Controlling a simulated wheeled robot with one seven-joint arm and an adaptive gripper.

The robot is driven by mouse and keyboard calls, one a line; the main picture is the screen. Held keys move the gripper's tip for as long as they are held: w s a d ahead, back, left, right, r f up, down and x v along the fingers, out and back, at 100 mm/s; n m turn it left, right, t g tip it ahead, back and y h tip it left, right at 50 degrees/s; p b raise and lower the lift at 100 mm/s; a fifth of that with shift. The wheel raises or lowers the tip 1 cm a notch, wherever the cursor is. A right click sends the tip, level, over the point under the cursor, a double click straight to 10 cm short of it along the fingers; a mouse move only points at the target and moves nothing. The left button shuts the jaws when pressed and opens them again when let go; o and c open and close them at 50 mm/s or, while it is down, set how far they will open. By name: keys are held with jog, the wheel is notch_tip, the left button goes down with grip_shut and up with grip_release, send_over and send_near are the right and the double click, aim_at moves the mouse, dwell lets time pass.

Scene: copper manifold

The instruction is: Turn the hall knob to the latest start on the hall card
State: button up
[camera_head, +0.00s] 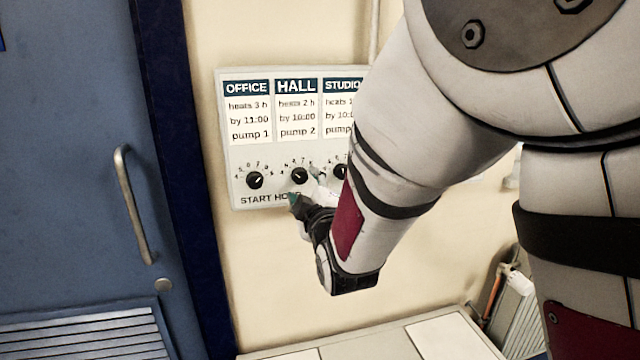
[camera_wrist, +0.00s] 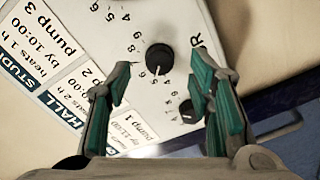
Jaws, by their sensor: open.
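The white heating panel (camera_head: 237,160) hangs on the wall. Its hall card (camera_head: 297,115) reads heats 2 h, by 10:00, pump 2. The round black hall knob (camera_head: 299,175) sits below that card inside a ring of numbers. In the wrist view the hall knob (camera_wrist: 159,57) lies ahead of and between my fingertips. A pale mark shows on its lower side there, near a 6; the exact setting is hard to read. My gripper (camera_head: 304,185) is open, with teal finger pads, close in front of the knob. It also shows in the wrist view (camera_wrist: 160,82), apart from the knob.
The office knob (camera_head: 255,180) is just left, under the office card (camera_head: 247,114). The studio knob (camera_head: 341,171) is just right, partly hidden by my arm. A blue door (camera_head: 70,180) with a metal handle (camera_head: 128,205) stands at the left. A pale surface lies below.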

aim_at(303, 179)
jog(key=shift+x, duration=1.75)
grip_shut()
